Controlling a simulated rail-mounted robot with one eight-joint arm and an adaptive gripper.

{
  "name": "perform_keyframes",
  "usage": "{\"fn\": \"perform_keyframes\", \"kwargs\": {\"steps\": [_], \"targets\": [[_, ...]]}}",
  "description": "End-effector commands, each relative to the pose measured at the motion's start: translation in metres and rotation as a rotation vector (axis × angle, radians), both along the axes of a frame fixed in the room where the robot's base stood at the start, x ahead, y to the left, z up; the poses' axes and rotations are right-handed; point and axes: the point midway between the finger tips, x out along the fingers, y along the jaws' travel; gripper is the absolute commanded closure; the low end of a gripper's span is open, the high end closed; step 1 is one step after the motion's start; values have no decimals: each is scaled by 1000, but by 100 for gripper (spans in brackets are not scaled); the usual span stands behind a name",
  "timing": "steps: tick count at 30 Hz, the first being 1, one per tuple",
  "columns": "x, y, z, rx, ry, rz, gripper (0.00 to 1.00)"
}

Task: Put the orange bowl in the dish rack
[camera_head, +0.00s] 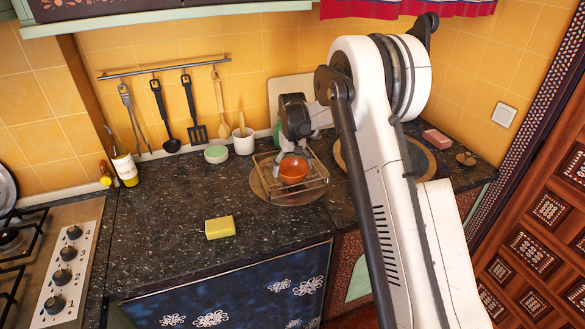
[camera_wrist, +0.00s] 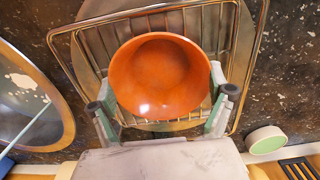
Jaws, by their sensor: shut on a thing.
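The orange bowl (camera_head: 293,169) is at the wire dish rack (camera_head: 318,184) on the dark counter. In the wrist view the orange bowl (camera_wrist: 160,75) sits between the fingers of my gripper (camera_wrist: 163,112), its opening facing the camera. The wires of the dish rack (camera_wrist: 88,50) show behind and around the bowl. My gripper (camera_head: 292,153) is shut on the bowl from above. The bowl appears within the rack's outline; I cannot tell whether its underside touches the wires.
A yellow sponge (camera_head: 220,228) lies on the counter in front. A green-topped round container (camera_head: 216,154) and a white utensil cup (camera_head: 243,141) stand left of the rack. A stove (camera_head: 50,260) is at far left. A pink block (camera_head: 437,139) lies at right. The front-left counter is mostly clear.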

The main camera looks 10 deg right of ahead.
Motion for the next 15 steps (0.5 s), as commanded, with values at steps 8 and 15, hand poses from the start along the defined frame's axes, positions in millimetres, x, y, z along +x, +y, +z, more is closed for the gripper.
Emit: {"fn": "perform_keyframes", "kwargs": {"steps": [8,15], "targets": [[0,0,-2,0,0,0,0],[0,0,-1,0,0,0,0]]}}
